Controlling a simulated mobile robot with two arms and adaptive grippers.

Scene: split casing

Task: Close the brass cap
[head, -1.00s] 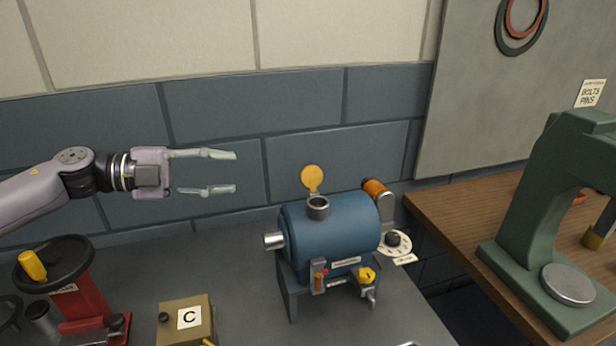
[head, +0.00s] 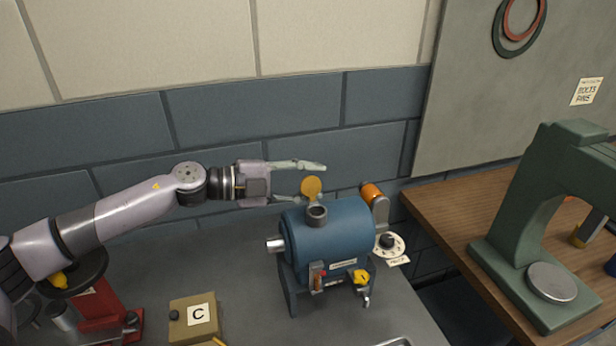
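The brass cap (head: 312,187) is a round yellow disc standing upright, hinged at the back of a short grey filler neck (head: 317,213). The neck sits on top of the blue cylindrical casing (head: 338,238), and its mouth is uncovered. My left gripper (head: 314,181) is open, its fingers pointing right. The upper finger reaches above and behind the cap, and the lower finger's tip is partly hidden near the cap's lower left. I cannot tell whether a finger touches the cap. My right gripper is not in view.
An orange-ended cylinder (head: 371,194) and a white dial (head: 389,245) stand right of the casing. A box marked C (head: 183,322) and a red device (head: 105,310) stand at front left. A green press (head: 535,220) stands on the wooden bench (head: 455,212) at right.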

